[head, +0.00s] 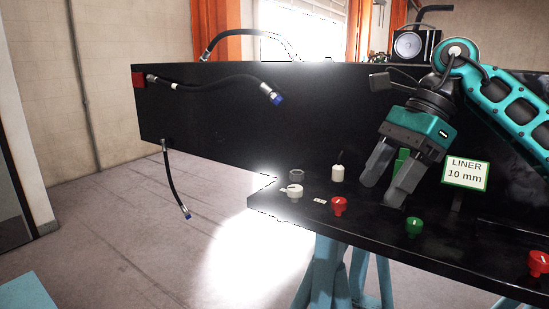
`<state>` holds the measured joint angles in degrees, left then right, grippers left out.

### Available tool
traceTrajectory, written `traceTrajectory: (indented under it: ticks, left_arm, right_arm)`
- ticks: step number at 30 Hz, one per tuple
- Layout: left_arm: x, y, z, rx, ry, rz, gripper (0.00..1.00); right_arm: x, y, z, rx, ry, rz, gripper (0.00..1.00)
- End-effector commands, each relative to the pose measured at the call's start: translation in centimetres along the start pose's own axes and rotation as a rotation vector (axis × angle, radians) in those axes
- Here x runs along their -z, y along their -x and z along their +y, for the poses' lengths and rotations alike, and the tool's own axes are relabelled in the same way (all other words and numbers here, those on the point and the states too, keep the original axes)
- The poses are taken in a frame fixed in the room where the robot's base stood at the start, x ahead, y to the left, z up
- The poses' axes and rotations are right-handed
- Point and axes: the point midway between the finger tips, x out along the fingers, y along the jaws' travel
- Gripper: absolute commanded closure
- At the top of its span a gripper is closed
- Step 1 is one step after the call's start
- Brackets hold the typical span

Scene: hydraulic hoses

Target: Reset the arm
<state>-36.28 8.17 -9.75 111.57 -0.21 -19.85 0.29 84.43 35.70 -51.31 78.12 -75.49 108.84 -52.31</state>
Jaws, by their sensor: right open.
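My right arm (512,100) comes in from the right, teal and dark grey. Its gripper (381,190) points down over the black bench, with its two grey fingers apart. I see nothing held between the fingers. A green part (402,158) shows partly behind the fingers. My left gripper is out of the picture.
A sign reading "LINER 10 mm" (467,173) stands right of the gripper. Red (339,206) and green (414,227) knobs sit near the bench edge (290,220). A blue-tipped hose (215,84) projects from the black panel (230,120); another (172,180) hangs below.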

Motion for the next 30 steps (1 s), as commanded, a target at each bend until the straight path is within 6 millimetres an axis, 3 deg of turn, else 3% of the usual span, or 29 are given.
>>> traceTrajectory:
  ticks: [1,9,15,18,23,26,30]
  left_arm:
    - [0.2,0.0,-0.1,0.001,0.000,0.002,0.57]
    - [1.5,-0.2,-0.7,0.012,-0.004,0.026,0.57]
    - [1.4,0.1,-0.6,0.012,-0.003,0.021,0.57]
    - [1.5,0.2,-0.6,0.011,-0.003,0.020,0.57]
    - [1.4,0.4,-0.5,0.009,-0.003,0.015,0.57]
    - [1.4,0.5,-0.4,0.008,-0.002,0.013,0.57]
    - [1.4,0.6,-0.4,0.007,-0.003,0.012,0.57]
  right_arm:
    - [-0.8,-1.9,-0.1,-0.021,-0.008,-0.067,0.39]
    - [-6.6,-9.7,0.0,-0.127,-0.158,-0.533,0.39]
    - [-10.4,-13.0,0.5,-0.268,-0.451,-0.994,0.39]
    - [-10.9,-13.6,0.2,-0.348,-0.649,-1.218,0.39]
    - [-9.1,-14.6,-0.8,-0.480,-1.023,-1.548,0.39]
    - [-6.5,-15.8,-1.4,-0.561,-1.280,-1.728,0.39]
    - [-1.2,-18.8,-1.4,-0.667,-1.683,-1.956,0.39]
